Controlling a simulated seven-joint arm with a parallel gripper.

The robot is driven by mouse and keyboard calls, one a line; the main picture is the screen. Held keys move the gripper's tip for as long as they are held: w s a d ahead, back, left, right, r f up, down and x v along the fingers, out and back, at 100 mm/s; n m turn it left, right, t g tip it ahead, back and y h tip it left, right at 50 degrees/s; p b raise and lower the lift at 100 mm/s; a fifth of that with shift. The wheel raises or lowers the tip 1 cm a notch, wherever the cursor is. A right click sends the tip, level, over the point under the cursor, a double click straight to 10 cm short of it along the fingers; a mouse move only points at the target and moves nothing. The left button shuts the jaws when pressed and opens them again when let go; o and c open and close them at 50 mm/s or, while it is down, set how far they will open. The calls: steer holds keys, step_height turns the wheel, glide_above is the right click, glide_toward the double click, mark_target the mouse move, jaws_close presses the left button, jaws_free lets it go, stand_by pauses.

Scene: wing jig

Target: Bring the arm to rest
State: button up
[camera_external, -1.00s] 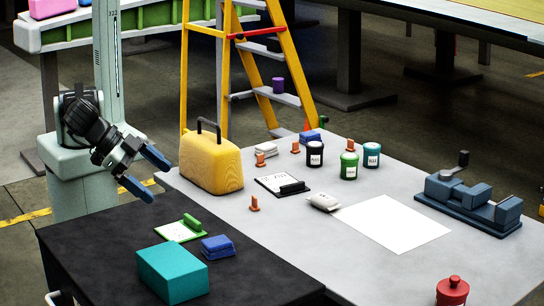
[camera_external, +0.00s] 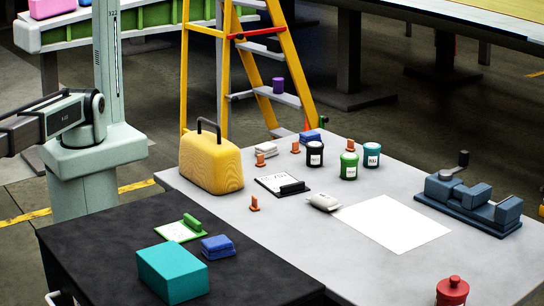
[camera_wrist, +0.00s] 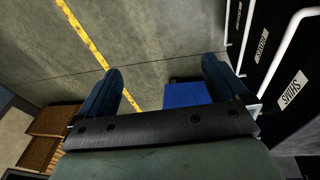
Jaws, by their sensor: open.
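My arm (camera_external: 50,122) reaches out past the left edge of the external view, to the left of the tables. Its end is outside that picture. In the wrist view my gripper (camera_wrist: 163,80) shows two dark blue fingers spread wide apart. Nothing is held between them. The concrete floor with a yellow line lies beyond the fingers.
A blue object (camera_wrist: 187,94) lies beyond the fingers. Labelled dark drawers (camera_wrist: 268,60) with white handles are at the right and brown slatted items (camera_wrist: 50,130) at lower left. The black table (camera_external: 100,240) and grey table (camera_external: 310,235) carry several objects.

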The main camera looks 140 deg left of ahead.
steer(key=s+a+f+n+g+y, duration=0.1)
steer(key=s+a+f+g, duration=0.1)
steer(key=s+a+f, duration=0.7)
steer(key=s+a+f+g+y, duration=0.25)
steer(key=a+f, duration=0.55)
steer(key=f, duration=0.4)
steer(key=s+a+f+n+g+y, duration=0.1)
steer(key=s+a+f+g, duration=0.1)
steer(key=s+a+f, duration=0.75)
steer(key=s+a+f+h, duration=0.1)
steer(key=s+a+f, duration=0.4)
steer(key=a, duration=0.7)
steer(key=s+a+f+g, duration=0.1)
steer(key=s+a+f, duration=0.5)
steer(key=a, duration=0.6)
steer(key=s+a+f+m+g+h, duration=0.1)
steer(key=s+a+f, duration=0.5)
steer(key=a, duration=0.6)
steer(key=shift+s+a+h, duration=0.35)
steer(key=shift+s, duration=0.65)
stand_by(0.4)
